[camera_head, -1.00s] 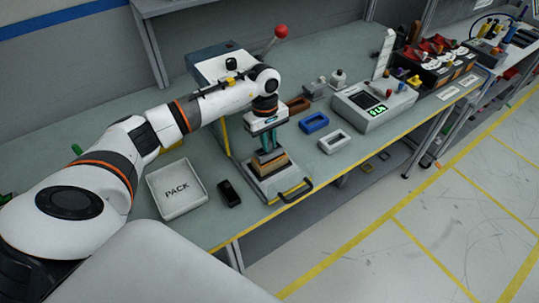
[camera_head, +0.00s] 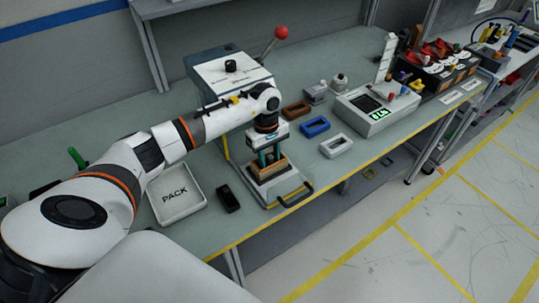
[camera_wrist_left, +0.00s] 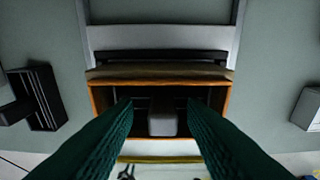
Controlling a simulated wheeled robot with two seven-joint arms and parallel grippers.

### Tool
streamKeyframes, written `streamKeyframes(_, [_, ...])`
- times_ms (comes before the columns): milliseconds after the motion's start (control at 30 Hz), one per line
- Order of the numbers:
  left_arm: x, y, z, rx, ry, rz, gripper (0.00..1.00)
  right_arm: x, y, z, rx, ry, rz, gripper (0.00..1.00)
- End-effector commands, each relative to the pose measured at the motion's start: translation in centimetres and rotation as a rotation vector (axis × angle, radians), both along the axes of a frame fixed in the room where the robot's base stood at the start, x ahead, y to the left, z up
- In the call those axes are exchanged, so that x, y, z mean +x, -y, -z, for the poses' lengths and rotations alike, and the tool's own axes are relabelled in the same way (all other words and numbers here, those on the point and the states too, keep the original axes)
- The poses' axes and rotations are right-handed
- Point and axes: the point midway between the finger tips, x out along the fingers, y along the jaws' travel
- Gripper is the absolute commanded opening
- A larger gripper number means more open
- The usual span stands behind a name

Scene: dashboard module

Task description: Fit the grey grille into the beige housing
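The beige housing (camera_head: 280,168) sits upright on the grey press base, and its orange-brown rim (camera_wrist_left: 95,100) frames the middle of the left wrist view. Inside it is a dark area with a light grey block (camera_wrist_left: 162,118) in the middle; I take this to be the grey grille, but shadow hides its edges and seating. My left gripper (camera_head: 268,158) is straight above the housing, pointing down. In the wrist view its two green fingers (camera_wrist_left: 160,108) are apart, one on each side of the block, with gaps visible. My right gripper is out of view.
The white PACK tray (camera_head: 163,208) and a small black box (camera_head: 228,197) are left of the press base (camera_head: 257,192). Blue (camera_head: 315,126), brown (camera_head: 296,109) and light grey (camera_head: 336,146) frames lie right. The lever's red knob (camera_head: 281,33) rises behind.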

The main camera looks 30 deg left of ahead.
Motion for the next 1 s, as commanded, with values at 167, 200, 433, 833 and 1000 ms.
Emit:
streamKeyframes(167, [0.2,-0.2,-1.0,0.000,0.005,-0.001,0.38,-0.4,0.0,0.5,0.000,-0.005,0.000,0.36])
streamKeyframes(200, [0.2,-0.3,-1.6,0.001,0.006,-0.001,0.38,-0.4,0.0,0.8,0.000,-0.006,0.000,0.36])
streamKeyframes(433, [0.5,-0.8,-6.3,0.000,0.011,0.000,0.38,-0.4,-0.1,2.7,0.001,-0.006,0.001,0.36])
streamKeyframes(833, [0.6,-1.3,-11.9,-0.002,0.004,0.000,0.38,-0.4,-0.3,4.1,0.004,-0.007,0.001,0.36])
streamKeyframes(1000, [0.6,-1.4,-12.1,-0.001,0.002,0.000,0.38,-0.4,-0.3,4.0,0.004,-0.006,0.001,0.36])
